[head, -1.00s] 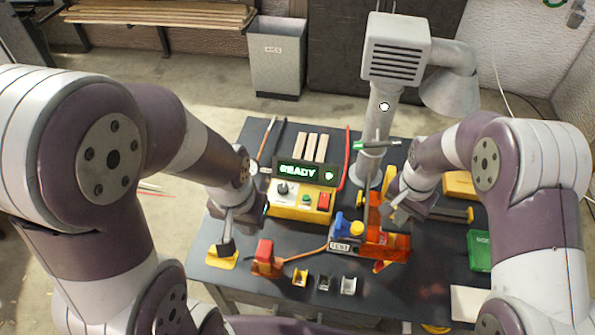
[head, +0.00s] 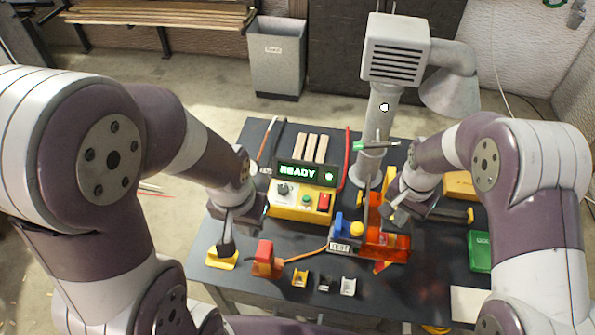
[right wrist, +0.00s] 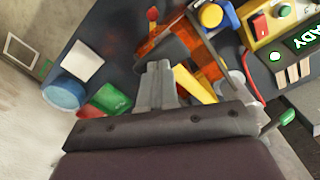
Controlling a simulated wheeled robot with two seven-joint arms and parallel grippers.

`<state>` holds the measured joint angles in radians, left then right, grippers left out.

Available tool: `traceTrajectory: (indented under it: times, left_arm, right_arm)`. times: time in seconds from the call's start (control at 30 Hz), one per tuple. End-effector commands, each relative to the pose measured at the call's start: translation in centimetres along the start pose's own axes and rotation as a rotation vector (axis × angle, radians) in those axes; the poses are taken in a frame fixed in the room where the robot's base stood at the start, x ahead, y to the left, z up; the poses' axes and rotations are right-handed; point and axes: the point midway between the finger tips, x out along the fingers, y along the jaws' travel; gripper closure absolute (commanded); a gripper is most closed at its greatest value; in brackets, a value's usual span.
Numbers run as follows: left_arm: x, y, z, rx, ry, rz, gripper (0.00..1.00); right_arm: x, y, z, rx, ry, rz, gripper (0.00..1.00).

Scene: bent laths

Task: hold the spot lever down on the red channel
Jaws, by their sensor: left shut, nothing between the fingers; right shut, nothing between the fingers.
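I cannot tell for sure which part is the spot lever. A rod with a green handle (head: 375,146) stands at the back of the bench and also shows in the right wrist view (right wrist: 287,117). An orange-red, partly see-through piece (head: 390,246), perhaps the red channel, lies right of the blue and yellow unit. My right gripper (head: 394,214) is shut and empty above it; its fingers show in the right wrist view (right wrist: 160,84). My left gripper (head: 229,228) is shut and empty, just above a yellow base (head: 222,260) with a black part; contact is unclear.
A yellow control box (head: 300,204) has a READY display (head: 298,174). A red block (head: 264,256) with an orange cable stands front left. Several small clips lie at the front. A grey duct (head: 379,120) rises behind; a green box (head: 480,250) sits right.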

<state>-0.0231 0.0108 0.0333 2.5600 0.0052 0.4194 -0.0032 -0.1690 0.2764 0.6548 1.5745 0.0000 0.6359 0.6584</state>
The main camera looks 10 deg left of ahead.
Motion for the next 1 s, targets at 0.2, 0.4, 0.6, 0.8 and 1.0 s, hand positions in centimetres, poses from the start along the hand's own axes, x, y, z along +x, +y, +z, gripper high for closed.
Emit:
traceTrajectory:
  times: [0.2, 0.4, 0.6, 0.8, 1.0]
  left_arm:
    - [0.0, 0.0, 0.0, 0.000, 0.000, 0.000, 1.00]
    - [0.0, 0.0, 0.0, 0.000, 0.000, 0.000, 1.00]
    - [0.2, 0.0, 0.0, 0.000, 0.000, 0.000, 1.00]
    - [0.8, 0.0, 0.1, 0.000, 0.000, 0.000, 1.00]
    - [1.3, 0.0, 0.1, 0.000, 0.000, 0.000, 1.00]
  right_arm:
    - [0.0, 0.0, 0.0, 0.000, 0.000, 0.000, 1.00]
    - [0.0, 0.0, 0.0, 0.000, 0.000, 0.000, 1.00]
    - [0.3, 0.0, 0.1, 0.000, 0.000, 0.000, 1.00]
    - [1.1, 0.1, 0.2, 0.000, 0.000, 0.000, 1.00]
    - [1.9, 0.3, 0.4, 0.000, 0.000, 0.000, 1.00]
